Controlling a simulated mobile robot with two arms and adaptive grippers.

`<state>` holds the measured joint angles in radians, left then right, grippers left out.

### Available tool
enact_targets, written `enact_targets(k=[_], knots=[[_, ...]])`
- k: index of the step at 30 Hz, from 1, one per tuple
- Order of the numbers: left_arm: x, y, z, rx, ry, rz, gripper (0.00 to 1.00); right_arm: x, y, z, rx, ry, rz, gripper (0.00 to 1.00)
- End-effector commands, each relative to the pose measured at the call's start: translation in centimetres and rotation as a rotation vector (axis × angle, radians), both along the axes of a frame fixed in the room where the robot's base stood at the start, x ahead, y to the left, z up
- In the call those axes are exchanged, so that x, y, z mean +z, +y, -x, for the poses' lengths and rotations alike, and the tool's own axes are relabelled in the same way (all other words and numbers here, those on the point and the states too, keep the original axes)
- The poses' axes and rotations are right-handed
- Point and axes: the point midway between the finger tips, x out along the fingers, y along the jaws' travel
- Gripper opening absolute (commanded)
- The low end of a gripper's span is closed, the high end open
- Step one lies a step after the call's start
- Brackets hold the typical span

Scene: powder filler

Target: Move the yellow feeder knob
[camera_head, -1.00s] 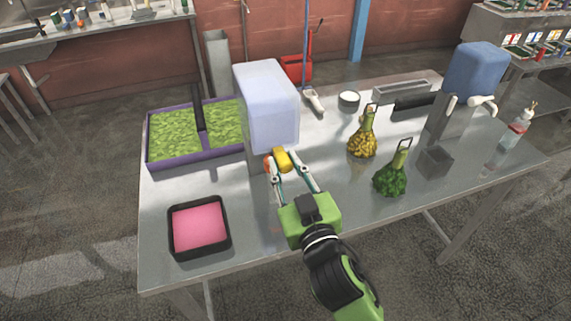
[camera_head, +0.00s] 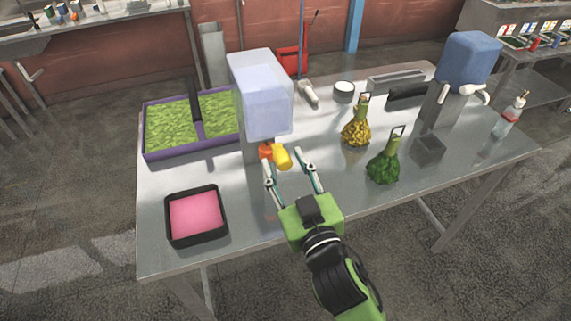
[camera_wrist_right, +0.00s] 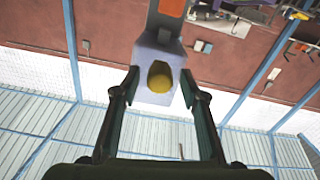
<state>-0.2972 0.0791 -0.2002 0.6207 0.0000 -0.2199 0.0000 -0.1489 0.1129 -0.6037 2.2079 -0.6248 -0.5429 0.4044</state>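The yellow feeder knob (camera_head: 282,156) sticks out from the front of the feeder, below its pale translucent hopper (camera_head: 262,95). A small orange part (camera_head: 265,150) is just left of the knob. My right gripper (camera_head: 284,161) is open, its two fingers spread on either side of the knob. In the right wrist view the knob (camera_wrist_right: 160,76) sits between the open fingertips (camera_wrist_right: 159,77), with a visible gap on both sides. My left gripper is not in view.
A purple tray (camera_head: 164,154) of green pieces stands left of the feeder. A black tray (camera_head: 196,242) with a pink surface lies front left. The front middle of the table is clear.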

Motion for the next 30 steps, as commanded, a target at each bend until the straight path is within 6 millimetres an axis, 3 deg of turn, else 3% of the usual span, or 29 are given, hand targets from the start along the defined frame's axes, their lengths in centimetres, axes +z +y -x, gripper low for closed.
enact_targets(k=[5,19,30], knots=[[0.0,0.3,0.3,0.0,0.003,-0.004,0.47,0.0,-0.2,0.5,0.0,0.0,-0.001,0.4],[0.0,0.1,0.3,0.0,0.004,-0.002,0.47,-0.1,-2.0,6.3,0.0,0.002,0.0,0.4],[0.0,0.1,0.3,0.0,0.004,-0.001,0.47,0.0,-2.3,7.2,0.0,-0.001,0.001,0.4]])
